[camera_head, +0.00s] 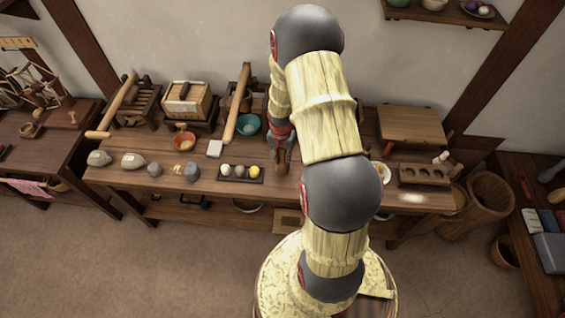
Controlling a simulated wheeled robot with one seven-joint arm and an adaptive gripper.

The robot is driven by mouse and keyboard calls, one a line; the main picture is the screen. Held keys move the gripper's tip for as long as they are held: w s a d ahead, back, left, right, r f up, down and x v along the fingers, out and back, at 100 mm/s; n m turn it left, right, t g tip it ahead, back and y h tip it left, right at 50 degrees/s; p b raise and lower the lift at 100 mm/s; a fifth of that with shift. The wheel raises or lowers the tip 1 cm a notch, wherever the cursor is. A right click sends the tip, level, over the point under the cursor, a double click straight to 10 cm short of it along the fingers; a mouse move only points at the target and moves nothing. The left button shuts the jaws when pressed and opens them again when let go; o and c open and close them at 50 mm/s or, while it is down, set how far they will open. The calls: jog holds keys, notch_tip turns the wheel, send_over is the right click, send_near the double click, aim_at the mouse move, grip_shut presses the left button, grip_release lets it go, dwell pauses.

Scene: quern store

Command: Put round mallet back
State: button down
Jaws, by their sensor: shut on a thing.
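My gripper (281,146) is at the middle of the long workbench, partly hidden by my own arm. It is shut on a small brown wooden piece (283,160), which looks like the round mallet, near the bench surface. Most of its shape is hidden, and I cannot tell whether it touches the bench. A dark wooden block with several holes (424,176) stands at the right of the workbench (225,187).
Left of my gripper are a teal bowl (249,124), a tray of small balls (241,172) and a leaning wooden roller (237,102). An orange bowl (184,141) and grey stones (191,171) lie farther left. A slanted wooden board (411,123) stands at the back right.

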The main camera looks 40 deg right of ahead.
aim_at(283, 162)
jog(key=shift+w+f+b, duration=0.15)
jog(key=shift+f+b, duration=0.15)
jog(key=shift+f, duration=1.35)
jog(key=shift+f, duration=0.1)
jog(key=c, duration=1.7)
grip_release()
jog(key=shift+o, duration=0.4)
